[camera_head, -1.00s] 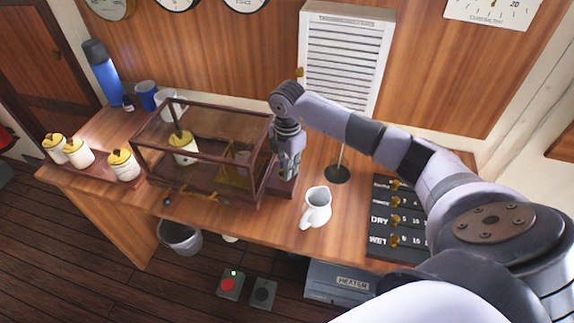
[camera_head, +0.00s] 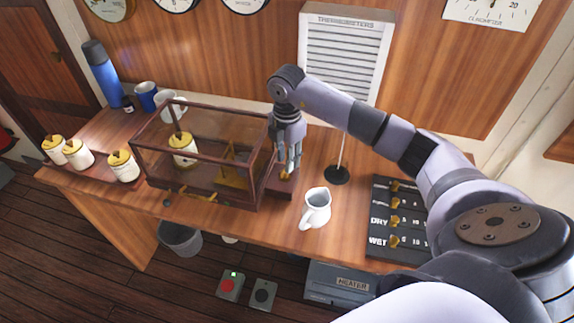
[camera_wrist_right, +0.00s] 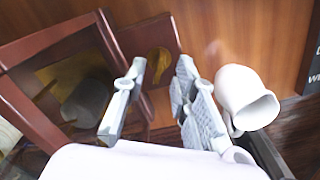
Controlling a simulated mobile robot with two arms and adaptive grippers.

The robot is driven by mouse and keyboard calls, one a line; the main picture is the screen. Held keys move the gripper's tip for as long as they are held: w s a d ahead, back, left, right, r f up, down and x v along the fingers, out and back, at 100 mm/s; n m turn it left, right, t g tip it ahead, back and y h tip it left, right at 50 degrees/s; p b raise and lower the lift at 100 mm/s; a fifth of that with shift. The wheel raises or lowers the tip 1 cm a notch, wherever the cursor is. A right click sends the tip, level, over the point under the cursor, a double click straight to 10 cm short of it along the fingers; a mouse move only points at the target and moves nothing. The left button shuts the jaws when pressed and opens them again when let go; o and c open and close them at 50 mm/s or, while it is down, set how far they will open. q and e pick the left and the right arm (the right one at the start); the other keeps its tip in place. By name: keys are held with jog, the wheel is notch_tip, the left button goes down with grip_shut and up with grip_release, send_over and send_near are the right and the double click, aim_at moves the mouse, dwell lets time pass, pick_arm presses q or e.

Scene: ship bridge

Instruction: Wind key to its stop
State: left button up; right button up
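A small brass key (camera_head: 285,178) sits on the reddish-brown block at the right end of a wood-framed glass case (camera_head: 163,184). In the right wrist view the key (camera_wrist_right: 158,62) appears as a rounded brass shape on the block, ahead of and between the fingers. My right gripper (camera_head: 290,168) points down just above the key. In the wrist view the gripper (camera_wrist_right: 158,95) has its fingers apart with nothing held between them. The key looks clear of the fingers, though the small gap is hard to judge. My left gripper is not in view.
A white jug (camera_head: 316,209) stands right of the key block, close to the fingers in the wrist view (camera_wrist_right: 246,96). A thin stand (camera_head: 337,175) and a dark board with brass knobs (camera_head: 400,218) are farther right. White jars (camera_head: 79,155) stand at left.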

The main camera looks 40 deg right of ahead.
notch_tip(320, 180, up, 8)
jog(key=shift+s+f, duration=0.1)
dwell(0.7)
